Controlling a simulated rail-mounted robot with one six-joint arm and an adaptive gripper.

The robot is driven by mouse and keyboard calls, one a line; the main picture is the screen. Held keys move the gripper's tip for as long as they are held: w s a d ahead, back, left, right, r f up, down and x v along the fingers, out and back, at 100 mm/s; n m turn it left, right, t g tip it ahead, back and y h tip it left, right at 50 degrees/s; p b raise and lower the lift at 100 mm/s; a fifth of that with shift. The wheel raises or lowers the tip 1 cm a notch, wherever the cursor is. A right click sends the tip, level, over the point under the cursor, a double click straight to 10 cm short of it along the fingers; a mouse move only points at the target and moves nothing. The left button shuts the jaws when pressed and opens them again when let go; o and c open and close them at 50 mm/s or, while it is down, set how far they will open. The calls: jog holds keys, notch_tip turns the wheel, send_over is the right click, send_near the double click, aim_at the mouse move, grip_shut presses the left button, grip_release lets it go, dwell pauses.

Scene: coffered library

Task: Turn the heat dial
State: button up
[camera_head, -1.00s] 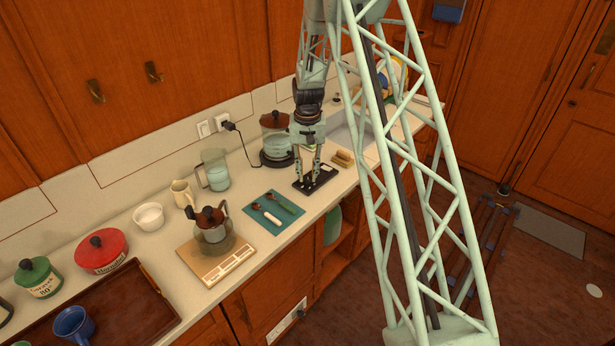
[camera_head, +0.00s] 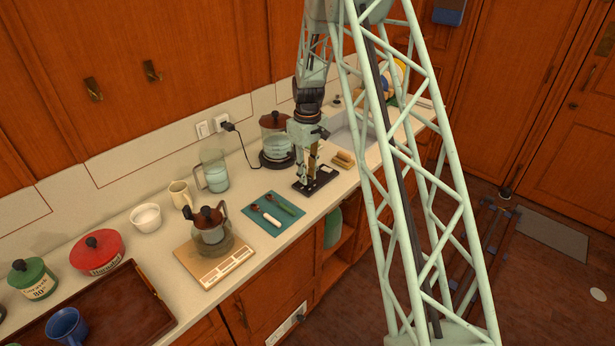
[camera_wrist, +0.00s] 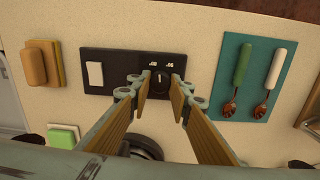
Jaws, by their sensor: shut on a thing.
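The heat dial (camera_wrist: 159,78) is a dark round knob with a pale pointer mark, set in a black control panel (camera_wrist: 108,68) on the counter. A white rocker switch (camera_wrist: 95,74) sits on the same panel, left of the dial in the wrist view. My gripper (camera_wrist: 160,86) points down at the panel, its fingertips on either side of the dial and shut on it. In the head view my gripper (camera_head: 305,184) stands over the black panel (camera_head: 325,178) and hides the dial.
A teal mat (camera_head: 273,212) with two spoons lies beside the panel. A sponge (camera_head: 343,159) lies on the other side. A glass kettle on a black base (camera_head: 275,140) stands behind. A coffee pot (camera_head: 211,232) stands on a wooden board farther left.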

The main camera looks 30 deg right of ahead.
jog(key=shift+n+b, duration=0.35)
jog(key=shift+n, duration=1.75)
jog(key=o, duration=0.9)
jog(key=shift+r, duration=0.1)
jog(key=shift+r, duration=5.9)
